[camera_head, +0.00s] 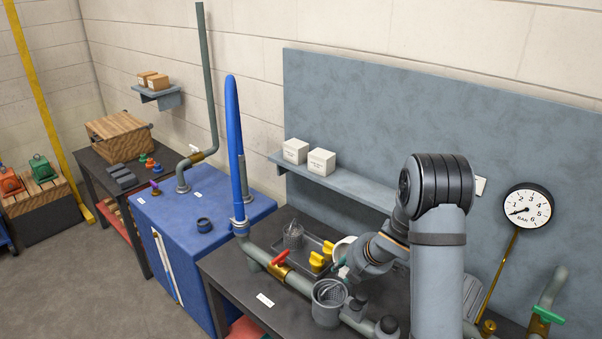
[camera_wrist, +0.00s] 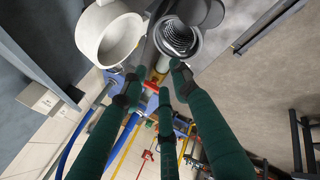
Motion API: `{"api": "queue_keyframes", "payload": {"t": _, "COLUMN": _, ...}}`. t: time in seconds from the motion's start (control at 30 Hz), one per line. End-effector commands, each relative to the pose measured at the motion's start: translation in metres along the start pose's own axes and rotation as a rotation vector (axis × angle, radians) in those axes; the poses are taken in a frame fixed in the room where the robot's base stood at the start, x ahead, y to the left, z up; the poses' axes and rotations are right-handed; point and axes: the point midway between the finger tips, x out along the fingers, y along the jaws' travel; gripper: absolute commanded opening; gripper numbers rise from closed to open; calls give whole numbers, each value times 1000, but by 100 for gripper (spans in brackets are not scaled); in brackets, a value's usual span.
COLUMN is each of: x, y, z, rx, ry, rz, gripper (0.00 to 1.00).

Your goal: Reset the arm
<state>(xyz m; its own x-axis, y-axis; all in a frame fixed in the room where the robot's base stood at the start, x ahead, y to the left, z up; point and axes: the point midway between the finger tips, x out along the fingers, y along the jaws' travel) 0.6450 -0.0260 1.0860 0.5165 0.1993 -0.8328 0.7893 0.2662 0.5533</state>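My grey arm rises at the right of the head view and bends down toward the bench. My gripper (camera_head: 344,270) is over the bench pipework, close to a grey cup with a mesh insert (camera_head: 328,300) and a white round vessel (camera_head: 343,248). In the wrist view the dark green fingers of my gripper (camera_wrist: 155,86) are spread apart with nothing held between them. The white vessel (camera_wrist: 106,38) and the grey cup (camera_wrist: 181,38) show beyond the fingertips. Whether any finger touches them I cannot tell.
The dark bench (camera_head: 232,275) carries a pipe with a red lever (camera_head: 279,258) and a tray (camera_head: 273,246) with yellow pieces (camera_head: 317,262). A blue cabinet (camera_head: 190,240), a grey wall shelf (camera_head: 345,186) and a pressure gauge (camera_head: 525,208) surround it.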

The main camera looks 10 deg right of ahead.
Motion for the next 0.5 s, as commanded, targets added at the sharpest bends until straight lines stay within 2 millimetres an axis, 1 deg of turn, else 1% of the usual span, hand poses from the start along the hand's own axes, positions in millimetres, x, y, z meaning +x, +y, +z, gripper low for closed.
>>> {"api": "queue_keyframes", "payload": {"t": 0.03, "x": 11, "y": -2, "z": -1, "rx": 0, "ry": 1, "rz": -2, "gripper": 29}}
{"api": "queue_keyframes", "payload": {"t": 0.2, "x": 43, "y": -2, "z": -1, "rx": -1, "ry": 2, "rz": -2, "gripper": 29}}
{"api": "queue_keyframes", "payload": {"t": 0.4, "x": 71, "y": 0, "z": 0, "rx": 0, "ry": 1, "rz": -1, "gripper": 29}}
{"api": "queue_keyframes", "payload": {"t": 0.5, "x": 80, "y": 0, "z": 0, "rx": 0, "ry": 1, "rz": -1, "gripper": 29}}
